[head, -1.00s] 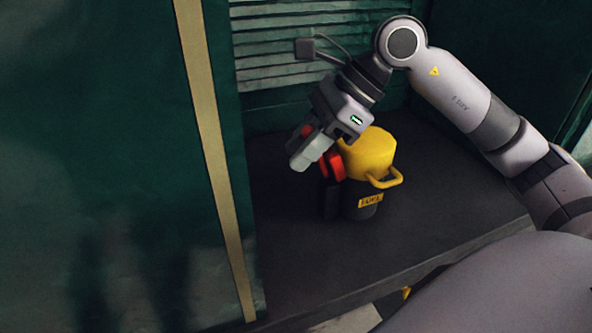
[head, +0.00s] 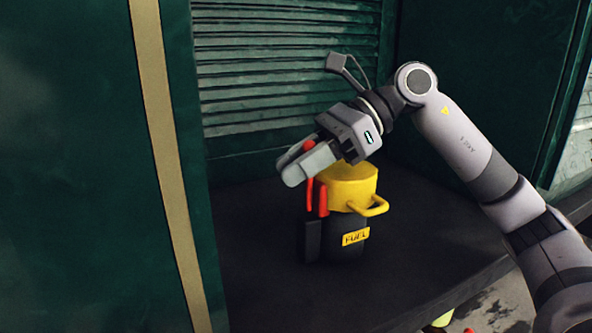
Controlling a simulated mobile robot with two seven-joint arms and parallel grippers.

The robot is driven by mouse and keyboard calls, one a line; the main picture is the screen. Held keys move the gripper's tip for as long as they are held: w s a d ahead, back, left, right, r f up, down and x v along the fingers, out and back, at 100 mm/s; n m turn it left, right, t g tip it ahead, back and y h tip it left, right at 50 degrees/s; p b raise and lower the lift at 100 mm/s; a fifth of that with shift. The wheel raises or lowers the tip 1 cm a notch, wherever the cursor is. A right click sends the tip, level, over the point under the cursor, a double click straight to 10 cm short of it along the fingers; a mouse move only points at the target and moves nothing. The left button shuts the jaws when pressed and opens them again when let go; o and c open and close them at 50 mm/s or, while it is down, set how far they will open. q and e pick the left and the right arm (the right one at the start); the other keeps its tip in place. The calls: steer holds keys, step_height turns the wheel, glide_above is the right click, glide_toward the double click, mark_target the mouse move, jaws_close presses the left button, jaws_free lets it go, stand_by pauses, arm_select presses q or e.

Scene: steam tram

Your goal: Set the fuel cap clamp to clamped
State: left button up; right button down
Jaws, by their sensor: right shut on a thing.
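The fuel container is a dark cylinder with a yellow FUEL label (head: 355,237) and a yellow cap (head: 348,188) with a looped handle at its right. It stands upright on a dark shelf. The red fuel cap clamp (head: 322,198) is at the container's left side, above a dark bracket (head: 312,241). My right gripper (head: 300,165) is at the clamp's upper end, left of the cap's top, shut on the red clamp. Its fingers hide part of the clamp. My left gripper is not in view.
A green wall panel with a tan strip (head: 167,160) stands close on the left. The dark shelf (head: 440,262) is clear to the right and in front of the container.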

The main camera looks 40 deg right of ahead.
steer(key=c, duration=1.2)
jaws_free()
steer(key=shift+o, duration=0.2)
steer(key=shift+d, duration=0.1)
steer(key=shift+v, duration=3.6)
steer(key=shift+s, duration=0.1)
